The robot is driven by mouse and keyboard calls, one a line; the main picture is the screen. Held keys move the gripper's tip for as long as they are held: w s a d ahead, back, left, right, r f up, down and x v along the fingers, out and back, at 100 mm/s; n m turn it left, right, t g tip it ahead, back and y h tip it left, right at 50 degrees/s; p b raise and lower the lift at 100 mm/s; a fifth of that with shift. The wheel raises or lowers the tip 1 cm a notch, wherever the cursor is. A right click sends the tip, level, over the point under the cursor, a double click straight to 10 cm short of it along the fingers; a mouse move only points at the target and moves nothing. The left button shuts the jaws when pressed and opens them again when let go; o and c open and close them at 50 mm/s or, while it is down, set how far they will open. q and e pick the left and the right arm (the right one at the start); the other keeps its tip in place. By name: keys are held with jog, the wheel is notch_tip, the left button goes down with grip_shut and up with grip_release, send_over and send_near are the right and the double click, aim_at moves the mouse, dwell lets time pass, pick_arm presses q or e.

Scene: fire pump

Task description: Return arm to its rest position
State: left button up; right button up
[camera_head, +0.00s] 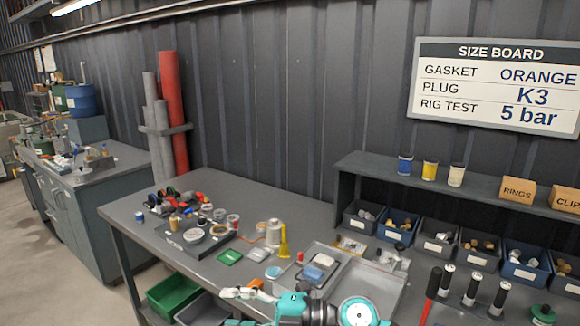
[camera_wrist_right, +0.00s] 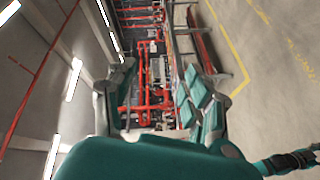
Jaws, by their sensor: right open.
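In the head view, teal, grey and black links of my own arm (camera_head: 300,308) cross the bottom edge, in front of the workbench (camera_head: 235,195). A small pale part at their left end lies low over the bench front; I cannot tell what part it is. In the right wrist view, my right gripper (camera_wrist_right: 157,78) shows its two pale fingers with teal pads spread apart. Nothing is between them. That view is turned on its side. A large teal part of my own fills its bottom. I cannot make out my left gripper in either view.
The bench holds a black tray (camera_head: 192,240) of small parts, a yellow bottle (camera_head: 284,243), a grey tray (camera_head: 365,286) and dark-handled tools (camera_head: 472,288). Several bins (camera_head: 437,240) stand under a shelf at right. The wrist view shows open floor (camera_wrist_right: 275,75) and red pipework (camera_wrist_right: 143,85) farther off.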

jog(key=w+d+r+m+t+h, duration=0.2)
jog(key=d+m+t+h, duration=0.1)
jog(key=d+m+t, duration=0.45)
jog(key=w+d+r+m+t+h, duration=0.2)
jog(key=d+m+t, duration=0.2)
jog(key=m+t, duration=0.55)
jog(key=s+d+f+m+g+h, duration=0.3)
jog(key=d+f+m+h, duration=0.7)
jog(key=d+f+h, duration=0.25)
jog(key=s+d+f+m+g, duration=0.15)
jog(key=s+f+g, duration=0.3)
jog(key=s, duration=0.45)
jog(key=s+d+f+g, duration=0.35)
jog(key=s+f, duration=0.25)
jog(key=s, duration=0.2)
jog(key=s+d+f+g, duration=0.1)
jog(key=s+f+g, duration=0.4)
jog(key=s, duration=0.4)
notch_tip(320, 180, down, 24)
jog(key=s+d+f+g+b, duration=0.1)
jog(key=s+d+f+g, duration=0.1)
jog(key=s+f, duration=1.5)
notch_tip(320, 180, down, 3)
jog(key=shift+s+d+r, duration=0.15)
jog(key=shift+s+d, duration=0.15)
jog(key=shift+d, duration=0.3)
